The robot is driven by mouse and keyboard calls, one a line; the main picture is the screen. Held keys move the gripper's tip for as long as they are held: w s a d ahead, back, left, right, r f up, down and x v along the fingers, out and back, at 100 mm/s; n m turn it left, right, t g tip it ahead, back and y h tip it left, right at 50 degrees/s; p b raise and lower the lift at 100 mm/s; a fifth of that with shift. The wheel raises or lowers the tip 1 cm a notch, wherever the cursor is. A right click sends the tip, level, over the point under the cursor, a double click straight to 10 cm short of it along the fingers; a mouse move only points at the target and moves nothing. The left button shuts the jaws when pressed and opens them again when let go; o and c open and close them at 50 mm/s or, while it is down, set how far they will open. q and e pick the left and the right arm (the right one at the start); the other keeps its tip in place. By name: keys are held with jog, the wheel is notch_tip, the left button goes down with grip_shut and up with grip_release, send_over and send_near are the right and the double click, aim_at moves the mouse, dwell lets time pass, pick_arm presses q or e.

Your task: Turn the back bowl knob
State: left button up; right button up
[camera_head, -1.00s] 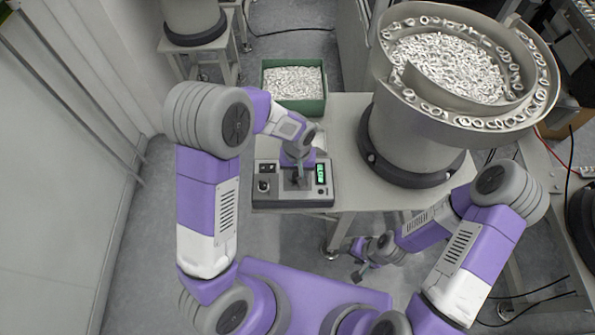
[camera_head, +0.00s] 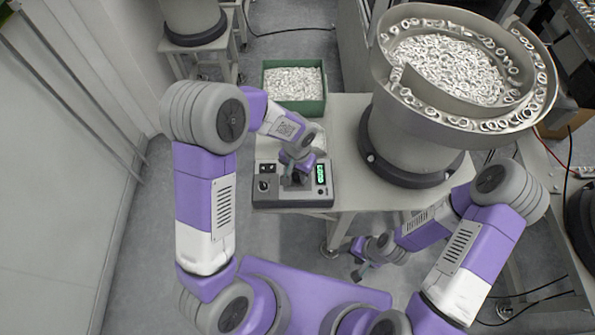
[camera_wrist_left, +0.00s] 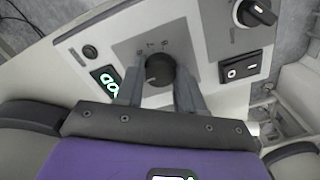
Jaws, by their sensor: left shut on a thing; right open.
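The control box (camera_head: 265,196) stands on the grey table beside the bowl feeder, with a lit green display (camera_head: 320,174) at its right side. In the left wrist view the black round knob (camera_wrist_left: 160,70) sits on a grey square plate on the box's panel. My left gripper (camera_wrist_left: 158,85) is shut on this knob, one finger on each side; it also shows over the box in the head view (camera_head: 296,178), where it hides the knob. My right gripper (camera_head: 358,268) is open and empty, low in front of the table.
The bowl feeder (camera_head: 415,145) full of pale ring parts stands close to the right of the box. A green bin (camera_head: 296,107) of parts sits behind it. The panel also has a second knob (camera_wrist_left: 256,12) and a rocker switch (camera_wrist_left: 240,68).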

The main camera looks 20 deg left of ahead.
aim_at(298, 175)
pick_arm(q)
jog(key=shift+m, duration=0.3)
jog(key=o, duration=1)
jog(key=shift+o, duration=0.2)
notch_tip(298, 175, up, 8)
jog(key=shift+f+p, duration=0.15)
jog(key=shift+p, duration=0.85)
jog(key=shift+f, duration=0.1)
